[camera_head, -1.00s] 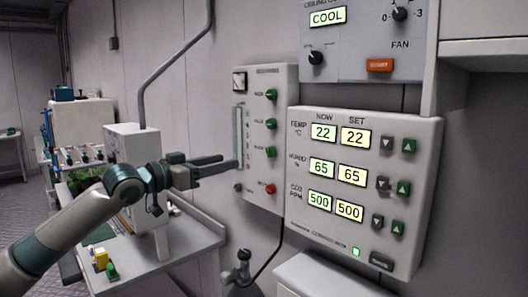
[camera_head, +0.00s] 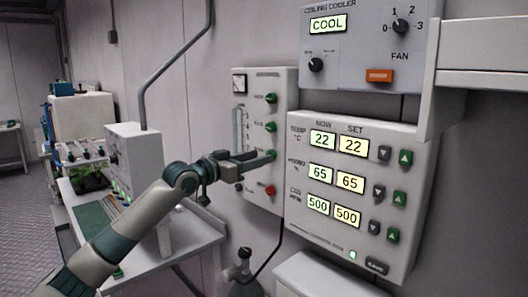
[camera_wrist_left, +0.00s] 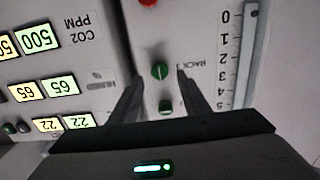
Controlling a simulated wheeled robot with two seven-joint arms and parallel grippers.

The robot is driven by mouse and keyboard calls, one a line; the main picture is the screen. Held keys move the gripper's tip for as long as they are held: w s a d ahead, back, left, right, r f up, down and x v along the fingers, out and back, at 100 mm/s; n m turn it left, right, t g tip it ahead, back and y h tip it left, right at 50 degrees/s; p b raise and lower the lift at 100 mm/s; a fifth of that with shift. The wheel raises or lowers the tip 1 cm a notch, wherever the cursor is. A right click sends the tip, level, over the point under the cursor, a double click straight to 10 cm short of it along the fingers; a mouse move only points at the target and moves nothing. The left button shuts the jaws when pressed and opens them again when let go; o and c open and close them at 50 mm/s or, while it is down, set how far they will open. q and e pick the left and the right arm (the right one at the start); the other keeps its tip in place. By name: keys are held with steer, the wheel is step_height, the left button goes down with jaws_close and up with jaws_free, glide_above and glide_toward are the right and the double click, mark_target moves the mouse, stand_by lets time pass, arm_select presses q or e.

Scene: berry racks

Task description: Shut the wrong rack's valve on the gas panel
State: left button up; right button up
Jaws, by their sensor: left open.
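The gas panel (camera_head: 258,85) is a white wall box with a gauge, a scaled flow tube (camera_head: 238,128), a column of green valve knobs and a red knob (camera_head: 270,190) below. The upper green knob (camera_head: 271,98) and the one below it (camera_head: 270,127) show clearly. My left gripper (camera_head: 272,156) is open at the lowest green knob and mostly hides it in the head view. In the left wrist view, that green knob (camera_wrist_left: 160,72) lies between the fingertips (camera_wrist_left: 160,76), beside a partly legible "RACK" label. Contact cannot be told. My right gripper is out of view.
A climate control box (camera_head: 300,222) with lit displays and buttons juts out just right of the gas panel. The ceiling cooler panel (camera_head: 365,50) is above it. A bench (camera_head: 190,235) with a white unit stands left. A gas bottle (camera_head: 243,275) is below.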

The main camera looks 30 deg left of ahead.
arm_select(q)
steer(key=shift+p+x, duration=0.4)
steer(key=shift+x, duration=1.3)
steer(key=shift+c, duration=0.3)
steer(key=c, duration=1)
steer(key=shift+o, duration=0.2)
